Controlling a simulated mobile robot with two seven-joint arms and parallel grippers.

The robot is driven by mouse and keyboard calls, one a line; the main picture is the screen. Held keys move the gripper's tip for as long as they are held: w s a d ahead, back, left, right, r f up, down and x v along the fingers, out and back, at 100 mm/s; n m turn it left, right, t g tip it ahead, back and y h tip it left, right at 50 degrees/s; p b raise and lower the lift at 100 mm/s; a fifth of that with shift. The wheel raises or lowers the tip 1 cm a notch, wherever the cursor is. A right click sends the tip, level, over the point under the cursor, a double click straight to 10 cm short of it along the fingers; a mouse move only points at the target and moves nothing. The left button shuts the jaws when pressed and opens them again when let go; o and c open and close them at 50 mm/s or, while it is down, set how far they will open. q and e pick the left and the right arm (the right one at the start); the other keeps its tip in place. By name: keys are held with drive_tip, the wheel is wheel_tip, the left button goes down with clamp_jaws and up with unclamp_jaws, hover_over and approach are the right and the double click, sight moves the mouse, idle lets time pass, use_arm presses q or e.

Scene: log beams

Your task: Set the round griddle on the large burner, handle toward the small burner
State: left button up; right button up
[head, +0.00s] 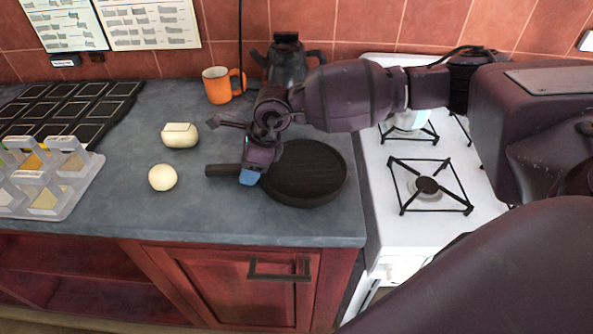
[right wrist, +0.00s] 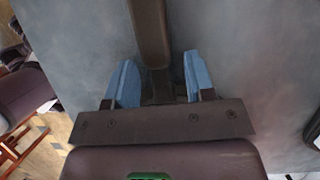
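The round black griddle (head: 306,174) lies flat on the blue-grey counter, left of the stove. Its handle (head: 222,171) points left, away from the stove, and also shows in the right wrist view (right wrist: 149,30). My right gripper (head: 251,174) is at the handle. In the right wrist view its blue fingers (right wrist: 161,82) stand on both sides of the handle with gaps, so it is open. On the white stove, a front burner (head: 427,186) is bare under its black grate. A rear burner (head: 411,126) is partly hidden by my arm. My left gripper is not in view.
An orange mug (head: 219,85) and a dark kettle (head: 284,64) stand behind the griddle. A cream lidded pot (head: 180,135) and a pale ball (head: 162,177) sit left of the handle. A grey divided tray (head: 62,205) is at far left. The front counter strip is clear.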

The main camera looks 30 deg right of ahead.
clamp_jaws()
